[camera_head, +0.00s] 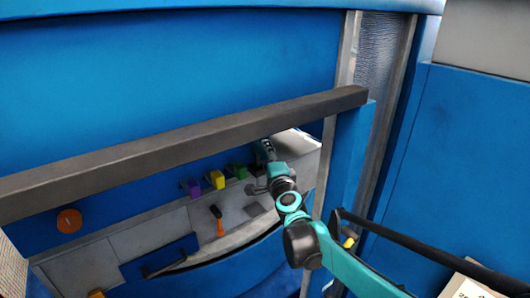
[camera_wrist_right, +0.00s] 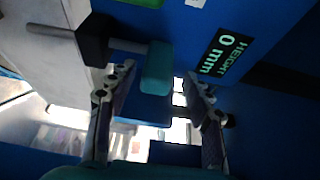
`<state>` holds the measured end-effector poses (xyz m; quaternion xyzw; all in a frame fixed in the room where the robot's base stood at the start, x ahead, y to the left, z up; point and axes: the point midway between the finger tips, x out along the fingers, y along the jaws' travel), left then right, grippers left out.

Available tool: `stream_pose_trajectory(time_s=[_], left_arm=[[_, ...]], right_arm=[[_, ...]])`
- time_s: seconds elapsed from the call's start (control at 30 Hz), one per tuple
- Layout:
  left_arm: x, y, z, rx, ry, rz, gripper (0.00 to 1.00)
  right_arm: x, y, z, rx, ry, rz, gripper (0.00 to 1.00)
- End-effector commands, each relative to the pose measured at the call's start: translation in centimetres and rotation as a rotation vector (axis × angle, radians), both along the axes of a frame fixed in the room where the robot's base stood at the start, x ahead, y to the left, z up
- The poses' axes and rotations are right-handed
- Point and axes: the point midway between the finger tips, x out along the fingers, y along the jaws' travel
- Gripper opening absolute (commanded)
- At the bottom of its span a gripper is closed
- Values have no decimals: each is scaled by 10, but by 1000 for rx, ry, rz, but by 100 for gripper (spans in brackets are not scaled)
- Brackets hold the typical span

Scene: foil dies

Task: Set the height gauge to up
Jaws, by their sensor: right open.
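The height gauge shows in the right wrist view as a black panel (camera_wrist_right: 220,52) reading "HEIGHT 0 mm" in green. Beside it, a teal handle (camera_wrist_right: 157,66) sits on a grey rod that comes out of a black block (camera_wrist_right: 96,40). My right gripper (camera_wrist_right: 159,75) is open, with a finger on either side of the handle's lower end. I cannot tell whether the fingers touch it. In the head view my right arm reaches in from the lower right to the machine, and the gauge is too small or hidden there. My left gripper is not in view.
A dark beam (camera_head: 180,145) crosses in front of the machine's recess. Inside are purple (camera_head: 193,188), yellow (camera_head: 217,179) and green (camera_head: 238,171) blocks, an orange-handled tool (camera_head: 219,226) and an orange round knob (camera_head: 69,220). A black rail (camera_head: 425,250) stands at the right.

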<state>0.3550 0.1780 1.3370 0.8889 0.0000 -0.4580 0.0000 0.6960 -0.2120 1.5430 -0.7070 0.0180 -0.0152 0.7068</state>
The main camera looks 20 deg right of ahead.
Motion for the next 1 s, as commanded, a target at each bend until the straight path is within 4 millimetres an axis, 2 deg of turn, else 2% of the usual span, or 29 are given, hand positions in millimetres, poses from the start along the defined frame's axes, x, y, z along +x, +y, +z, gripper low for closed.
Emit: stream_pose_trajectory(time_s=[0.03,0.2,0.4,0.6,1.0], left_arm=[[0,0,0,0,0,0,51],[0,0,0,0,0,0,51],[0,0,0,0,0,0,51],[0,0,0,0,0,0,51],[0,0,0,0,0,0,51]], right_arm=[[-13,0,0,0,0,0,51],[-51,2,0,1,0,-1,51],[-81,3,1,0,0,-2,51],[-93,4,1,0,0,-2,51],[-93,4,1,0,0,-1,51]])
